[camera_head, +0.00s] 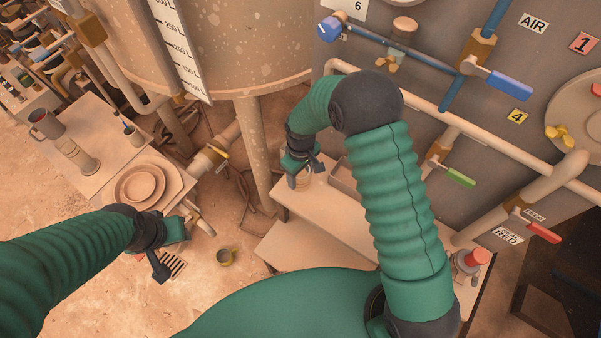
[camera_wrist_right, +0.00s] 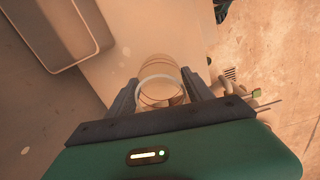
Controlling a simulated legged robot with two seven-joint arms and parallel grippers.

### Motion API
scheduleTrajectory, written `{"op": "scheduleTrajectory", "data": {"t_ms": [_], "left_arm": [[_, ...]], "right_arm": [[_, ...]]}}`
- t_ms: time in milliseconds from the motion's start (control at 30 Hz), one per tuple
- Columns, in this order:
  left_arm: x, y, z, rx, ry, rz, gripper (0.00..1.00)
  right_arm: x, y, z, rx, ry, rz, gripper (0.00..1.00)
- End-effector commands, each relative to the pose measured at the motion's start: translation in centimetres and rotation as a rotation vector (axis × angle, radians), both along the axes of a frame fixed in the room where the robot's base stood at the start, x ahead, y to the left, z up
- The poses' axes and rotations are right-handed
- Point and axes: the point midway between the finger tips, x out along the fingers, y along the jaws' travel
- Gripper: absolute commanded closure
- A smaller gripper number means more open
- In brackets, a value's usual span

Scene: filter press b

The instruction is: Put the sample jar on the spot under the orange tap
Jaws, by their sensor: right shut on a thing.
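The sample jar is a clear glass cylinder with a pale ring; it shows in the wrist view (camera_wrist_right: 160,82) between the fingers and in the head view (camera_head: 303,180) just below my right gripper. My right gripper (camera_head: 302,169) is shut on the jar, over the pale bench. I cannot tell whether the jar touches the bench. My left gripper (camera_head: 177,242) is apart from the jar, empty, with its fingers spread, over the floor at lower left. I cannot clearly pick out an orange tap or its spot; a pipe valve with a yellow-orange handle (camera_head: 217,153) stands left of the bench.
A grey tray (camera_head: 345,178) lies beside the jar on the bench (camera_head: 325,212). Blue (camera_head: 510,86), green (camera_head: 460,177) and red (camera_head: 543,231) valve handles stick out at right. A tank leg (camera_head: 257,150) stands left of the bench.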

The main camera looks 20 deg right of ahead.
Motion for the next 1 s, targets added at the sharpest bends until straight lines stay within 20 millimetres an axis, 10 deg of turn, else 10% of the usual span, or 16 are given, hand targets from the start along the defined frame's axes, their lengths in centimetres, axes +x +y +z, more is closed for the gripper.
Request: {"op": "scheduleTrajectory", "data": {"t_ms": [200, 567, 1000], "left_arm": [[0.0, 0.0, -0.1, 0.0, 0.0, 0.0, 0.64], [0.0, 0.0, 0.0, 0.0, 0.0, 0.0, 0.64], [0.0, 0.0, -0.7, 0.0, 0.0, 0.0, 0.64]], "right_arm": [[-0.1, 0.0, -0.1, -0.001, 0.001, 0.0, 0.19], [0.0, 0.0, 0.6, 0.001, -0.001, 0.0, 0.19], [0.1, 0.0, 10.5, 0.0, -0.002, -0.001, 0.19]]}}
